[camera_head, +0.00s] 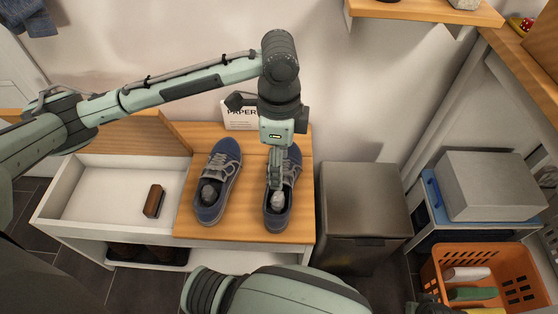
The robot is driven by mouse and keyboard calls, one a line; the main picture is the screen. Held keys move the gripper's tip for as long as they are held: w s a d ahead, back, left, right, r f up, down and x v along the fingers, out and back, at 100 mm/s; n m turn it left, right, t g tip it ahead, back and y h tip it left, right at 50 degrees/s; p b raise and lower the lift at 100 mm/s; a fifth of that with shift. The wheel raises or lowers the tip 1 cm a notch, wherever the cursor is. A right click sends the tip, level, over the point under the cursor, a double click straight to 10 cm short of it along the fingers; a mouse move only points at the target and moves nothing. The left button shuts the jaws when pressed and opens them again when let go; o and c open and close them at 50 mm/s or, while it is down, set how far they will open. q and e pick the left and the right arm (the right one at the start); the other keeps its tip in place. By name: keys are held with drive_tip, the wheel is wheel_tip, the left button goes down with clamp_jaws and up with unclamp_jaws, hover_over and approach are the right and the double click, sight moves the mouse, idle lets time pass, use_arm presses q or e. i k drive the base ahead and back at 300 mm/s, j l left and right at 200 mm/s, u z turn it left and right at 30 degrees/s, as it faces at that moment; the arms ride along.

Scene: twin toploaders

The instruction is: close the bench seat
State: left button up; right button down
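The white-sided bench (75,235) stands against the wall. Its left seat lid (140,134) is raised and leans back towards the wall, so the left compartment (105,190) is open. A brown block, perhaps a brush (153,201), lies inside. The right wooden seat (248,226) is down, with a left blue shoe (221,172) and a right blue shoe (282,216) on it. My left gripper (275,184) points down over the right shoe; its fingers look narrow, and I cannot tell if they touch or grip it. My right arm shows at the bottom middle; its gripper is not clearly visible.
A sign (241,112) stands behind the shoes. A grey bin (362,205) is right of the bench. Further right are a grey box (492,186) and an orange basket (515,275). A shelf (425,10) hangs above. Shoes sit under the bench.

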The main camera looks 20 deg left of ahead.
sight(148, 131)
drive_tip(key=k+j, duration=0.15)
drive_tip(key=k, duration=0.6)
drive_tip(key=k+j, duration=0.1)
drive_tip(key=k, duration=0.65)
